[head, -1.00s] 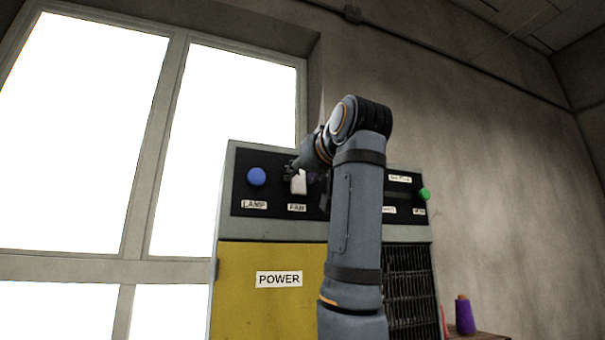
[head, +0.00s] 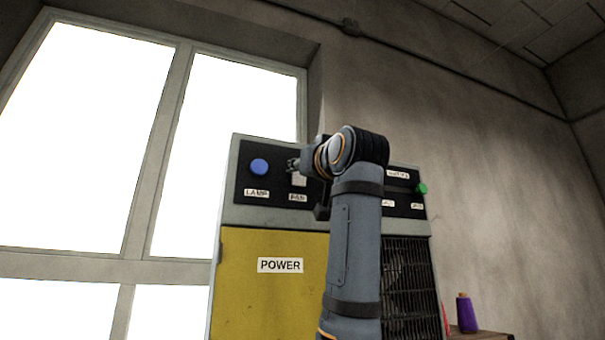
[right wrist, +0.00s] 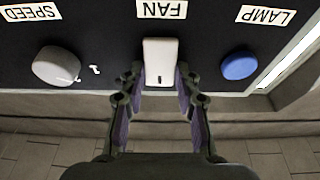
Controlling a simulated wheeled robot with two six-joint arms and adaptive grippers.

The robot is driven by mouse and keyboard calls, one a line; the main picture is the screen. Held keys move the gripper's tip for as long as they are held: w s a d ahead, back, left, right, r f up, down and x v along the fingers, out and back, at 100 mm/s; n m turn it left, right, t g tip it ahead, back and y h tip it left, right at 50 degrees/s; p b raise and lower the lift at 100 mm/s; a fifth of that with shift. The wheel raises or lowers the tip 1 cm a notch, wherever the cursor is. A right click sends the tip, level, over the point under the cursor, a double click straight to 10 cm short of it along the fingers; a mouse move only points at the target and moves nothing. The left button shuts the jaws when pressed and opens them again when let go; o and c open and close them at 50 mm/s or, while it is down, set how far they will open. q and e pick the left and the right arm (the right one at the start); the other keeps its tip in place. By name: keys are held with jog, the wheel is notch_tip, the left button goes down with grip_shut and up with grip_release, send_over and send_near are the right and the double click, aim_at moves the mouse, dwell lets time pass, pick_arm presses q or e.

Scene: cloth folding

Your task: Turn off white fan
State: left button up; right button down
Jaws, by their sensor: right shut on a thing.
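The white fan switch (right wrist: 160,62) sits on the black panel just below the FAN label (right wrist: 161,10) in the right wrist view, where the labels appear upside down. My right gripper (right wrist: 158,80) has a finger on each side of the switch and is shut on it. In the head view the right gripper (head: 294,165) is at the upper part of the fan switch (head: 299,181), hiding part of it. The FAN label (head: 297,197) is below the switch there. My left gripper is in no view.
A blue lamp button (right wrist: 239,66) and a grey-white speed knob (right wrist: 56,66) flank the switch. The cabinet has a yellow POWER door (head: 262,305), a dark grille (head: 405,290) and a green knob (head: 421,188). A purple spool (head: 466,315) stands at the right.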

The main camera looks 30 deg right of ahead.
jog(key=c, duration=1.4)
grip_release()
jog(key=o, duration=0.4)
jog(key=shift+s, duration=0.2)
jog(key=shift+o, duration=0.2)
jog(key=v, duration=1.2)
